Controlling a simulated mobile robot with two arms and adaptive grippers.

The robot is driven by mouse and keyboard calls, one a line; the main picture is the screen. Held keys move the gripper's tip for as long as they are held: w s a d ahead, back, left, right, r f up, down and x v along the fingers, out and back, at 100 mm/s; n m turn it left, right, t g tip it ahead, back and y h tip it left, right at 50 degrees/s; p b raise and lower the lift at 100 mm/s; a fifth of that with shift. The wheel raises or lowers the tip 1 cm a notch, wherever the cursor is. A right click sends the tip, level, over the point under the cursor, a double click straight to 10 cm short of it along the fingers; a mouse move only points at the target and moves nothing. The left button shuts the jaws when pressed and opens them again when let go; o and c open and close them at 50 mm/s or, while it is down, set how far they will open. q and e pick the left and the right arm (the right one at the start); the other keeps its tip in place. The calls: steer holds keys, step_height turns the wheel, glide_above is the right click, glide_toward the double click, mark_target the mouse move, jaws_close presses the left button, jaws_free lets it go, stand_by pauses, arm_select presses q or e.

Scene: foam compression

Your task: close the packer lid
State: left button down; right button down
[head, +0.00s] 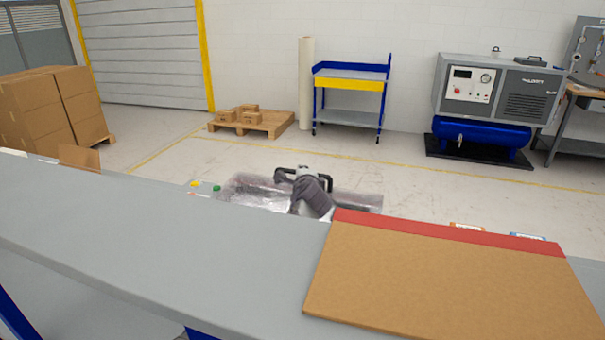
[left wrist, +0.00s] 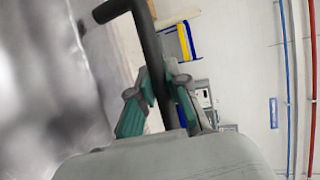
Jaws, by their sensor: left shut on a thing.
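The packer lid (head: 350,200) is a clear, shiny panel beyond the far edge of the grey table in the head view; its lower part is hidden by the table. Its black bar handle (head: 328,183) stands at the lid, and in the left wrist view the dark handle (left wrist: 150,45) runs down between my green-padded fingers. My left gripper (left wrist: 162,100) is shut on this handle. In the head view my grey left gripper (head: 305,178) covers part of the handle and lid. The lid's angle is hard to tell. My right gripper is not in view.
The grey table (head: 150,225) crosses the foreground, with a brown board (head: 450,275) with a red strip on its right. Yellow and green buttons (head: 216,188) show left of the lid. A blue cart (head: 350,90), compressor (head: 495,100) and cartons (head: 50,105) stand farther back, with clear floor between.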

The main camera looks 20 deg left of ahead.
arm_select(q)
steer(key=shift+s+a+f, duration=0.1)
steer(key=shift+f, duration=0.3)
steer(key=c, duration=1.1)
jaws_free()
steer(key=shift+a, duration=0.1)
steer(key=shift+c, duration=0.2)
steer(key=shift+s+d+r, duration=0.15)
steer(key=shift+s+d, duration=0.1)
steer(key=shift+s, duration=0.05)
steer(key=v, duration=1.1)
steer(key=shift+s, duration=0.1)
